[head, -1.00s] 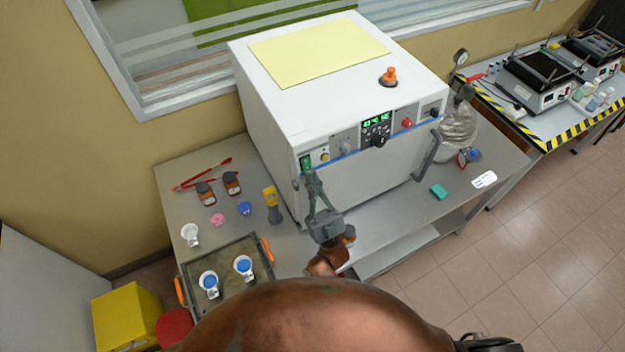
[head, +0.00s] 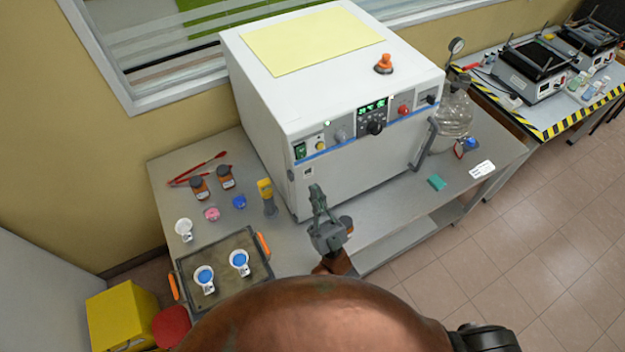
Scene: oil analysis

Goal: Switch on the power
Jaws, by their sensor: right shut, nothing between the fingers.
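A white box-shaped oven (head: 350,172) stands on the grey table, with a control panel along the top of its front. A green power switch (head: 300,151) sits at the panel's left end. The panel's green display (head: 373,107) is lit. My right gripper (head: 316,190) is shut and empty, in front of the oven's lower left front, below the switch and apart from it. My left gripper is not in view.
A tray (head: 222,262) with two blue-filled cups and orange handles lies at the table's front left. Bottles (head: 200,188), red tongs (head: 197,168) and a yellow handheld device (head: 266,195) stand left of the oven. A glass vessel (head: 453,115) is at its right.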

